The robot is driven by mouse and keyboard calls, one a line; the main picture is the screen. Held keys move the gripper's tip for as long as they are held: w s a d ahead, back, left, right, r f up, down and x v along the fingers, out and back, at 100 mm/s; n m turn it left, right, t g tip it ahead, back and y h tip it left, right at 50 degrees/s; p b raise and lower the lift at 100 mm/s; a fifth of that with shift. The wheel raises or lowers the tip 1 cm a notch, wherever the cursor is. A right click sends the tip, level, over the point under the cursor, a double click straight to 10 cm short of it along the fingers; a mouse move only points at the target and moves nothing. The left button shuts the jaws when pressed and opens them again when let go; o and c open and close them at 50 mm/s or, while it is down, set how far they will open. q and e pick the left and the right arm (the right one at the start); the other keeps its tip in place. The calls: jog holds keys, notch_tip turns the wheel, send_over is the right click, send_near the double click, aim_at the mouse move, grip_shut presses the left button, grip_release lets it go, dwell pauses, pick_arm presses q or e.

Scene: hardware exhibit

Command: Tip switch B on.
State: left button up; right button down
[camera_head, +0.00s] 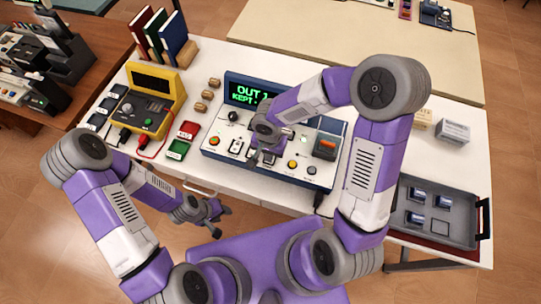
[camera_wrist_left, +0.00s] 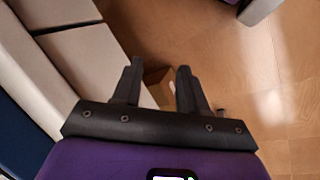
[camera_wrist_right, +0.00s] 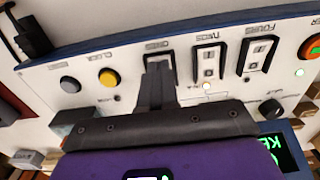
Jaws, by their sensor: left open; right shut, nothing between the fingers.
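The blue-and-white console (camera_head: 220,153) stands on the white table with a green-lit display (camera_head: 247,93). Its front row holds rocker switches: the left one (camera_head: 236,147) and the middle one (camera_head: 251,152); these also show in the right wrist view as the right rocker (camera_wrist_right: 258,55) and the middle rocker (camera_wrist_right: 208,64). A third rocker (camera_wrist_right: 158,60) is partly hidden by my right gripper (camera_wrist_right: 157,72), which is shut and empty right at it; contact cannot be told. No letter B is legible. My left gripper (camera_head: 216,211) is open and empty off the table's front edge.
A yellow device (camera_head: 150,105) and books (camera_head: 160,35) stand left. A grey tray (camera_head: 440,213) lies right.

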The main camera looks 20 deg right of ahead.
jog(key=shift+f+b, duration=0.55)
jog(key=shift+b, duration=0.05)
jog(key=shift+r, duration=0.1)
jog(key=shift+r+p, duration=2.2)
jog(key=shift+r, duration=1.25)
